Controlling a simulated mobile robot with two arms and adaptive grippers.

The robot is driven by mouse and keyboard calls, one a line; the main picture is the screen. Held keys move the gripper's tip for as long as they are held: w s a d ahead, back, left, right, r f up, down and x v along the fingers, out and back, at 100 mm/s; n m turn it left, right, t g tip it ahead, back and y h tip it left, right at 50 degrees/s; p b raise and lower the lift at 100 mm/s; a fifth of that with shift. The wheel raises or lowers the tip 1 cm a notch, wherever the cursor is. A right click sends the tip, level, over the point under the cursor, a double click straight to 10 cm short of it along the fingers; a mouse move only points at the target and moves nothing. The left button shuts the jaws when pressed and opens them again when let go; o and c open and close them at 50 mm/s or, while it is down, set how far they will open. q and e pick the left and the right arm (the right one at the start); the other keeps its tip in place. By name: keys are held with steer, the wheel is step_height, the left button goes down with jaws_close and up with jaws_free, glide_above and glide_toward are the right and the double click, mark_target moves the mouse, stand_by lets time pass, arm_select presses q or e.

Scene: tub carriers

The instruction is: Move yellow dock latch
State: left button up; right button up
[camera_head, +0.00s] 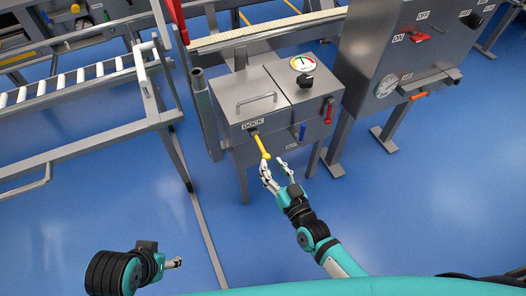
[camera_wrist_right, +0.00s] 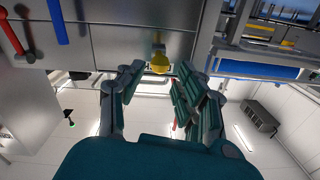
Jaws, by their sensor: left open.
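The yellow dock latch (camera_head: 261,145) sticks out from the front of the grey metal box, just below the DOCK label (camera_head: 253,124), and slants down to the right. Its round yellow knob (camera_wrist_right: 160,64) shows in the right wrist view. My right gripper (camera_head: 275,168) is at the latch's lower end. Its fingers are apart, and in the wrist view the knob appears in line with the gap (camera_wrist_right: 158,84) between the fingertips. I cannot tell whether a finger touches it. My left gripper (camera_head: 174,263) is low at the left, away from the box, open and empty.
The grey box (camera_head: 240,92) also carries a red lever (camera_head: 329,111), a blue handle (camera_head: 303,131) and a dial (camera_head: 303,63). A roller conveyor (camera_head: 80,82) stands at the left. A cabinet with a gauge (camera_head: 387,87) stands at the right. Blue floor is clear in front.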

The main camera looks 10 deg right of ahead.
mark_target(265, 153)
steer(key=b+x, duration=0.1)
steer(key=x, duration=0.6)
jaws_close()
stand_by(0.3)
